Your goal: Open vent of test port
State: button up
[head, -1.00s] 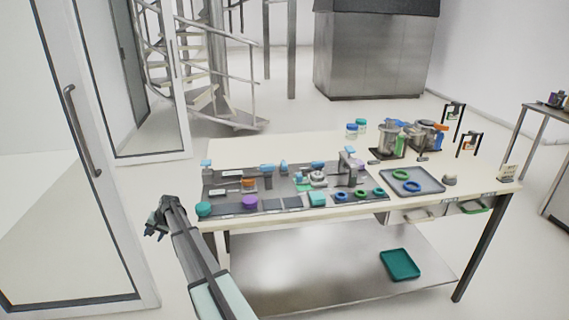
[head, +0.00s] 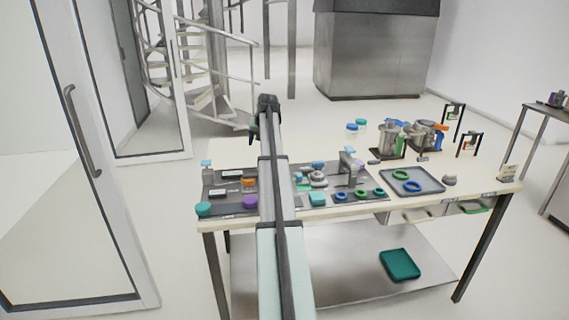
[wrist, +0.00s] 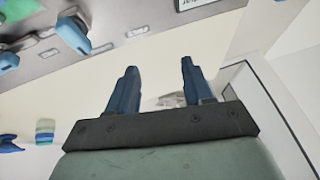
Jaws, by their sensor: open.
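A dark grey panel (head: 230,202) with several small fittings lies on the table; I cannot tell which fitting is the test port or its vent. A silver round fitting (head: 318,177) with a blue top stands right of my arm. In the wrist view, a blue handle (wrist: 73,36) sticks out from the edge of the grey panel (wrist: 135,17) at the upper left. My gripper (head: 254,131) is raised over the table's back edge. Its blue fingers (wrist: 158,82) are apart with nothing between them. My arm hides the middle of the panel.
A tray (head: 428,187) with green and blue rings lies right of the panel. Metal pots (head: 388,140) and lidded jars (head: 352,131) stand behind it. The cream tabletop (head: 232,149) is clear at the back left. A glass door (head: 60,180) stands left.

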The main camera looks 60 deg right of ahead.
jog(key=s+d+r+g, duration=0.2)
jog(key=s+d, duration=0.2)
jog(key=s, duration=0.7)
jog(key=shift+n+h, duration=0.3)
jog(key=shift+h, duration=0.1)
jog(key=x, duration=1.3)
jog(key=shift+f, duration=0.35)
grip_shut()
